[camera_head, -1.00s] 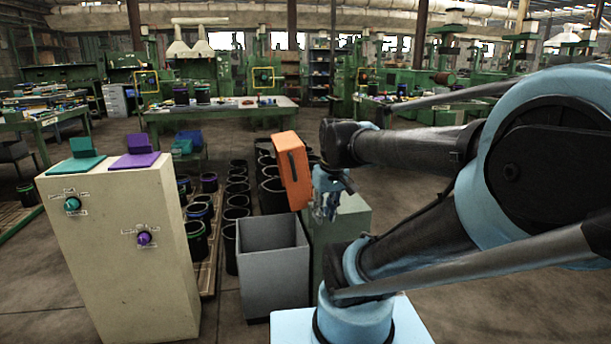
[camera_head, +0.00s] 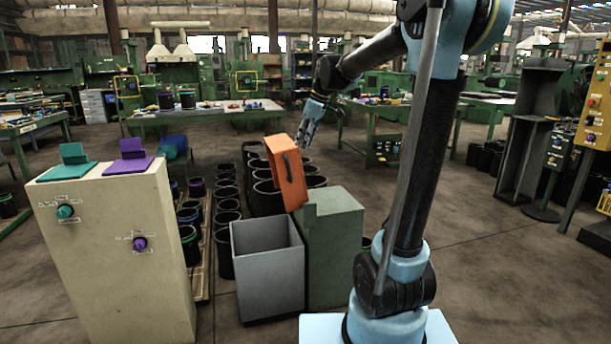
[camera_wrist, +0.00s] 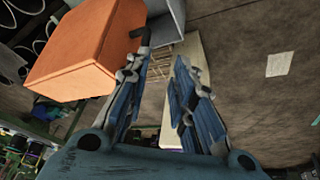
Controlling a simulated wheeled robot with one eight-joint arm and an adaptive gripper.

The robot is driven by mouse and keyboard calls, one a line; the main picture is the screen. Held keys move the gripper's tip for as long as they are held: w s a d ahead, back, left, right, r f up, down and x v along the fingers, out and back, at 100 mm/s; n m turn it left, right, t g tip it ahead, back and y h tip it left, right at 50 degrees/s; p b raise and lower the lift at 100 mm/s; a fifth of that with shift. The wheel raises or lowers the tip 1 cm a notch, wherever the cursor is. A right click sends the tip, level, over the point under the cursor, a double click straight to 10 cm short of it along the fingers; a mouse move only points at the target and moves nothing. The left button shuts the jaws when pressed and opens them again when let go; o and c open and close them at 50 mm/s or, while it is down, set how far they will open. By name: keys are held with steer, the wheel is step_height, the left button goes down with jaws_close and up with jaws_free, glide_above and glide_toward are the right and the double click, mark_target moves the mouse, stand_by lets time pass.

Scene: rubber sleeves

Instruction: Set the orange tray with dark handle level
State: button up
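The orange tray (camera_head: 283,165) is tipped steeply, its face with the dark handle (camera_head: 289,167) turned toward the head camera. It stands at the back right of the open grey bin (camera_head: 267,235), by the left side of the green cabinet (camera_head: 335,240). What supports it is hard to see. My gripper (camera_head: 306,140) is above and right of the tray, pointing down. In the wrist view the blue fingers (camera_wrist: 160,68) are spread and empty; the orange tray (camera_wrist: 85,50) lies left of them, with the dark handle (camera_wrist: 144,36) near the left fingertip.
A cream cabinet (camera_head: 115,260) with teal and purple plates and knobs stands at the left. Several black buckets (camera_head: 227,220) stand behind the grey bin. A green workbench (camera_head: 205,115) is farther back. The floor (camera_head: 520,280) at the right is clear.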

steer(key=w, duration=0.3)
glide_toward(290, 180)
steer(key=shift+n, duration=0.4)
steer(key=w+a+f, duration=0.1)
steer(key=f, duration=0.1)
steer(key=w+a+f, duration=0.1)
steer(key=f, duration=0.1)
steer(key=w+a+f, duration=0.1)
steer(key=f, duration=0.1)
steer(key=shift+a, duration=0.2)
